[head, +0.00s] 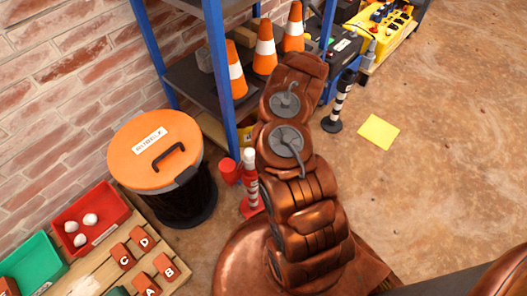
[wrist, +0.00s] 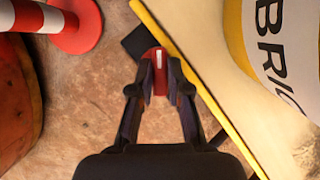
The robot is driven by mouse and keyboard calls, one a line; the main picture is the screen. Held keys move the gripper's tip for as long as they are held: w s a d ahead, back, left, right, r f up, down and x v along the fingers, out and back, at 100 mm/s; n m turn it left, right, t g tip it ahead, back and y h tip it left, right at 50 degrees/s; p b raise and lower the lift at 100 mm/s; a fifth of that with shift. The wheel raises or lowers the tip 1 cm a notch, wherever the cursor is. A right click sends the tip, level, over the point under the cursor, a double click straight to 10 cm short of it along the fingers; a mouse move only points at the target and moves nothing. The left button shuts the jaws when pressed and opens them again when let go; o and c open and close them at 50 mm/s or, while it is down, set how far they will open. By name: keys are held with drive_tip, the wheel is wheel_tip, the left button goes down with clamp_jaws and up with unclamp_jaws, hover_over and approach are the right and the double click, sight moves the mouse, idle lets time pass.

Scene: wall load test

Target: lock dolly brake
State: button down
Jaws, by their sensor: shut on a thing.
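In the wrist view, my gripper (wrist: 160,78) is shut on a small red brake lever (wrist: 158,57) with a white mark. The lever sits by a dark block (wrist: 141,41) at the yellow edge of a pale board (wrist: 205,62), which looks like the dolly. A white and yellow drum (wrist: 285,50) with partly visible lettering "BRIC" stands on the board. The fingers cover part of the lever, so its exact angle is hard to tell. In the head view, my arm hides the gripper and the lever.
A red and white post (head: 250,182) stands close to my arm; its red base (wrist: 78,32) shows in the wrist view. An orange-lidded bin (head: 155,145) stands left. Blue-framed shelving (head: 222,80) holds cones behind. Open floor (head: 440,170) lies right.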

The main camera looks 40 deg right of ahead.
drive_tip(key=shift+w+n+g+p, duration=0.1)
drive_tip(key=shift+n+g+p, duration=0.6)
drive_tip(key=shift+n, duration=1.5)
drive_tip(key=c, duration=1.1)
unclamp_jaws()
drive_tip(key=v, duration=1.2)
drive_tip(key=shift+w+d, duration=0.15)
